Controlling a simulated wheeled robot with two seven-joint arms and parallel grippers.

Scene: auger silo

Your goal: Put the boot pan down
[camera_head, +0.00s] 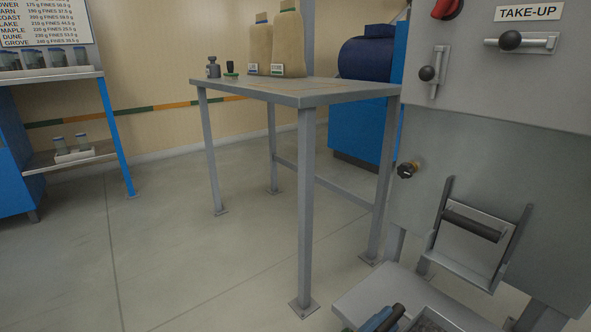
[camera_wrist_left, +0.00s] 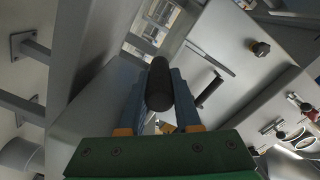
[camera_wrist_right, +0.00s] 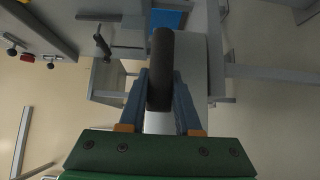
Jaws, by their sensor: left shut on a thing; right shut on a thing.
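The boot pan (camera_head: 432,322) is a grey metal tray, cut off by the bottom edge of the head view. My left gripper (camera_head: 380,320) is at its left side, on a black bar handle. In the left wrist view the black handle (camera_wrist_left: 159,84) sits between the blue fingers, which are shut on it. In the right wrist view my right gripper (camera_wrist_right: 161,95) is shut on another black handle (camera_wrist_right: 161,62). My right gripper is outside the head view. Most of the pan is hidden, and I cannot tell whether it touches the surface below.
A grey ledge (camera_head: 378,294) lies beside the pan, below the machine's grey panel (camera_head: 430,150). A hinged frame with a black bar (camera_head: 471,226) juts from the panel. A grey table (camera_head: 300,92) with sacks stands behind left. The floor (camera_head: 170,260) at left is clear.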

